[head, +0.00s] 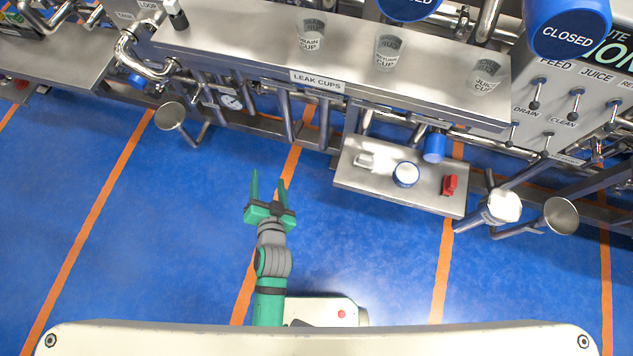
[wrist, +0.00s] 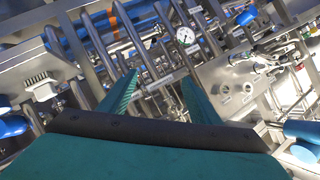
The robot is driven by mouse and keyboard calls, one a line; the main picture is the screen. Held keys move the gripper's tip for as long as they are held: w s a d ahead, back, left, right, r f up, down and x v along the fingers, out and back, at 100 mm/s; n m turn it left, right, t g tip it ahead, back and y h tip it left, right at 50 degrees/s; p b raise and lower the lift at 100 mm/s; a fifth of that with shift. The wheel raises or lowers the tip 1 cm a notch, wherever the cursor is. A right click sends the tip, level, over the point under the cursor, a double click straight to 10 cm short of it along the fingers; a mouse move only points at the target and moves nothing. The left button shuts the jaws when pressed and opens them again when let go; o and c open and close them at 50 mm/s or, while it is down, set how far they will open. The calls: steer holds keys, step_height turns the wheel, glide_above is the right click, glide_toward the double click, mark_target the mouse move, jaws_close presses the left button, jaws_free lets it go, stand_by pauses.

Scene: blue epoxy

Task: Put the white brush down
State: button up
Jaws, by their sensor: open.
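My gripper (head: 269,177) is open in the head view, with two green fingers apart and nothing between them, above the blue floor. Its fingers also show open and empty in the wrist view (wrist: 160,78). A small white object, which looks like the white brush (head: 365,160), lies at the left end of the small steel shelf (head: 423,198), right of my gripper and apart from it. A white piece with a toothed edge, probably the same brush (wrist: 41,86), shows at the left of the wrist view.
A blue-rimmed round container (head: 406,174) and a red object (head: 449,185) stand on the same shelf. A long steel bench (head: 240,45) with several cups, pipes and valves runs along the back. A steel funnel (head: 170,116) stands left. The blue floor around my gripper is clear.

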steer(key=s+d+r+n, duration=0.2)
steer(key=s+d+r, duration=0.1)
steer(key=s, duration=0.4)
steer(key=s+d+r+n+t+h, duration=0.1)
steer(key=s+d+r+n, duration=0.1)
steer(key=s+d+r, duration=0.2)
steer(key=s+d+r+n+t+h, duration=0.1)
steer(key=s+d+r, duration=0.3)
steer(key=s, duration=0.6)
steer(key=d, duration=0.2)
steer(key=shift+s+d+r+n, duration=0.15)
steer(key=shift+d+r+n, duration=0.05)
steer(key=shift+d+n, duration=0.2)
